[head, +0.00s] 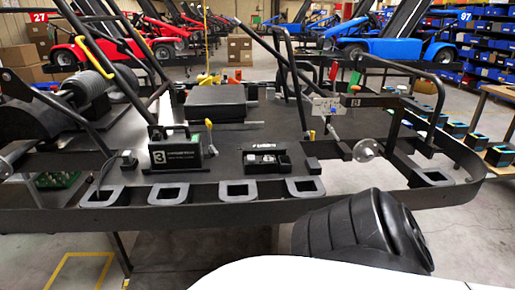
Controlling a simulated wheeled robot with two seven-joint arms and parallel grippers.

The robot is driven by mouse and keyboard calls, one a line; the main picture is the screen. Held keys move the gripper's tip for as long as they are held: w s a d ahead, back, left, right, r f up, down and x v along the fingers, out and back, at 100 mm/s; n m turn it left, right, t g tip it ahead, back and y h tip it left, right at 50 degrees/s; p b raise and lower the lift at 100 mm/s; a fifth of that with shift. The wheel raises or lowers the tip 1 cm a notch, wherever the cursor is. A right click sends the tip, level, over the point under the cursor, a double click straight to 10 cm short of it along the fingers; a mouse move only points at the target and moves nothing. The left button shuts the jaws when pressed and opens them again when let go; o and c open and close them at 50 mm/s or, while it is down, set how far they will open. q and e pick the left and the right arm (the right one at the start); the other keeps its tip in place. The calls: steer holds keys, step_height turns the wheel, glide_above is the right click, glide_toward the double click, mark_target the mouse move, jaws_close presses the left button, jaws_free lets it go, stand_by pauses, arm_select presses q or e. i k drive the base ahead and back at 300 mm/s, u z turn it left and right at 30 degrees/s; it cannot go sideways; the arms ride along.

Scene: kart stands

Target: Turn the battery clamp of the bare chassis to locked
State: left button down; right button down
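The bare chassis (122,205) is a black kart frame with a flat floor, and it fills the middle of the head view. A black box with a white 3 (180,150) stands on its near left part. A lever with a yellow tip (210,136) stands upright at that box's right side. I cannot tell for sure whether this lever is the battery clamp. A low black unit with a white label (265,158) sits to the right of the box. Neither of my grippers is in view.
A flat black box (215,103) lies farther back on the floor. Bent black bars rise left and right of it. A dark ribbed rounded body (350,235) stands before the near right edge. Red karts (97,45) and blue karts (392,43) stand behind.

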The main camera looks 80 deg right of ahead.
mark_target(212, 152)
steer(key=k, duration=0.3)
steer(key=z, duration=1.1)
